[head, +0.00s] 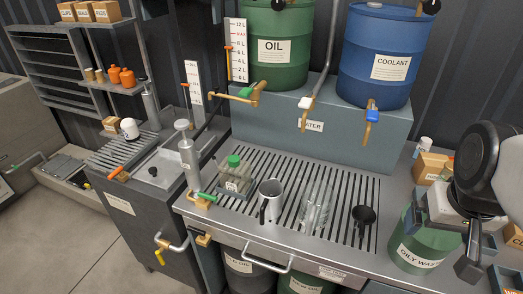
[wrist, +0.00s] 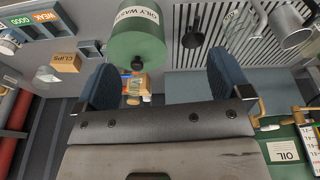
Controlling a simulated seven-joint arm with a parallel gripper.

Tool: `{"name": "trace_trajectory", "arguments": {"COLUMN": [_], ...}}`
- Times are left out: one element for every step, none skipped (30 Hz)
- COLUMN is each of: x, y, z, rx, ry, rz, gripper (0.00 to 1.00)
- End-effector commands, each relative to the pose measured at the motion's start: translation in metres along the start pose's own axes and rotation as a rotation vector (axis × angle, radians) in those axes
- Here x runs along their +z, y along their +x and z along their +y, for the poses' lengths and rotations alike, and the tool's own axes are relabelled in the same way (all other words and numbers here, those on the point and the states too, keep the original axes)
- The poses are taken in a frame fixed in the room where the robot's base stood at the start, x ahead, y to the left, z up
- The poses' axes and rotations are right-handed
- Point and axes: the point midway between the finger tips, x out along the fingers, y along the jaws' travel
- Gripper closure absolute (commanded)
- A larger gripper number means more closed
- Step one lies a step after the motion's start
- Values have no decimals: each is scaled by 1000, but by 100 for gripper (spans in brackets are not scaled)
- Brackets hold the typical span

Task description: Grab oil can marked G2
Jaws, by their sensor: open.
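A squarish can with a green cap (head: 233,173) stands on the slatted bench grate in the head view, left of a metal jug. It has a small pale label that I cannot read, so I cannot confirm a G2 mark. My gripper (head: 443,243) is at the right of the head view, over the green oily waste bin, well apart from that can. In the wrist view my gripper (wrist: 166,88) shows two blue-padded fingers spread wide with nothing held between them. I cannot make out the green-capped can in the wrist view.
The metal jug (head: 270,202), clear jug (head: 316,206) and black funnel (head: 363,215) stand on the grate between the can and my gripper. A hand pump (head: 187,160) is left of the can. Oil (head: 273,68) and coolant (head: 381,75) drums with taps stand behind.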

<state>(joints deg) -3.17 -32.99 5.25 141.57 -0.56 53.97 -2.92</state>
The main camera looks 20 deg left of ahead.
Motion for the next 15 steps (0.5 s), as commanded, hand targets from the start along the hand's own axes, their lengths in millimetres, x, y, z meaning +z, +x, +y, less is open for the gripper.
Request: {"name": "trace_trajectory", "arguments": {"x": [-12, -18, -28, -35, -42, -52, -60, -67, -76, -83, -90, -99, -106, -113, -122], "y": [1, 1, 1, 2, 2, 3, 4, 5, 6, 7, 9, 11, 12, 14, 16], "z": [-6, -10, -16, -21, -25, -32, -38, -43, -51, -57, -63, -72, -78, -85, -95], "rx": [-5, -8, -12, -15, -18, -22, -25, -28, -32, -35, -39, -43, -46, -49, -53], "ry": [-36, -61, -93, -120, -145, -182, -208, -236, -270, -298, -324, -360, -387, -414, -449], "rz": [-7, -10, -15, -18, -22, -27, -30, -33, -37, -41, -44, -49, -52, -55, -59], "gripper": [4, 4, 4, 4, 4, 4, 4, 4, 4, 4, 4, 4, 4, 4, 4]}}
